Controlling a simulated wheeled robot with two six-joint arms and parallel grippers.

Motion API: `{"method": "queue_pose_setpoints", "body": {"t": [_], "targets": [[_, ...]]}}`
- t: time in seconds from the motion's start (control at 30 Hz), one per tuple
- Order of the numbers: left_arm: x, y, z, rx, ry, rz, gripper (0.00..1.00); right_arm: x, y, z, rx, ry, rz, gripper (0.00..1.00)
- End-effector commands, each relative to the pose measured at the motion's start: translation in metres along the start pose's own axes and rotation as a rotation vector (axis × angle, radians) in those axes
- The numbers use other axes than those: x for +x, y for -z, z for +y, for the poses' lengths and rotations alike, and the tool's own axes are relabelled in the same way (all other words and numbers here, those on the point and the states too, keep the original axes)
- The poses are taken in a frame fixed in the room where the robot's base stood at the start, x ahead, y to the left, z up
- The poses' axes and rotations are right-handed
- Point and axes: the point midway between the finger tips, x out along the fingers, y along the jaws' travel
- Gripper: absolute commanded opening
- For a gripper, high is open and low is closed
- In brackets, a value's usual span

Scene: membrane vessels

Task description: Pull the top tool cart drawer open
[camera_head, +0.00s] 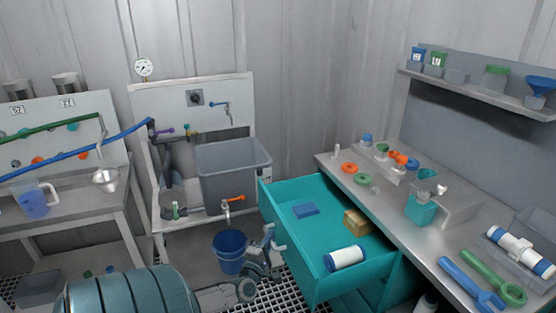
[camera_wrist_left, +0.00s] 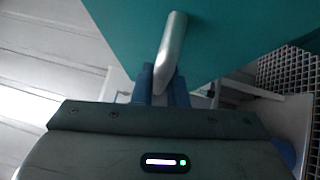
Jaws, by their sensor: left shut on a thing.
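The teal top tool cart drawer (camera_head: 288,232) stands pulled out from under the grey worktop, with its inside showing. It holds a blue block (camera_head: 305,210), a tan block (camera_head: 357,223) and a white cylinder with blue ends (camera_head: 345,258). My left gripper (camera_head: 272,241) is at the outer face of the drawer front. In the left wrist view, its blue fingers (camera_wrist_left: 161,82) are shut on the pale metal drawer handle (camera_wrist_left: 172,45), which stands out from the teal front (camera_wrist_left: 230,35). My right gripper is not in view.
The worktop (camera_head: 400,220) above bears orange and green rings, a teal bottle (camera_head: 420,208) and blue and green wrenches (camera_head: 470,284). A blue bucket (camera_head: 229,252) stands on the floor just left of my gripper, below a grey sink (camera_head: 232,168). Floor grating (camera_head: 290,290) lies below the drawer.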

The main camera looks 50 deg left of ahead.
Motion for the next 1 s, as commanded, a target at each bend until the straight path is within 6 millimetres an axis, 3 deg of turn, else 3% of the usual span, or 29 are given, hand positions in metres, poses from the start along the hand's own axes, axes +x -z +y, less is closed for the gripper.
{"method": "queue_pose_setpoints", "body": {"t": [0.4, 0.43, 0.53, 0.83, 1.0], "targets": [[-0.003, 0.002, -0.001, 0.000, 0.002, 0.001, 0.00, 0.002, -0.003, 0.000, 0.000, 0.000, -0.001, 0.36], [-0.003, 0.002, -0.001, 0.000, 0.002, 0.001, 0.17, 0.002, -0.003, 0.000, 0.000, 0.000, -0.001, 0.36], [-0.003, 0.002, -0.001, 0.000, 0.002, 0.001, 0.34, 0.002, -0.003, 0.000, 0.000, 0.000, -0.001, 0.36], [-0.004, 0.002, 0.000, 0.001, 0.001, 0.000, 0.34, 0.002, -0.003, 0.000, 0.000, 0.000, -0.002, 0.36], [-0.022, 0.002, -0.002, 0.001, 0.004, -0.001, 0.34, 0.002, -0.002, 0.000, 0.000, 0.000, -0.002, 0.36]]}}
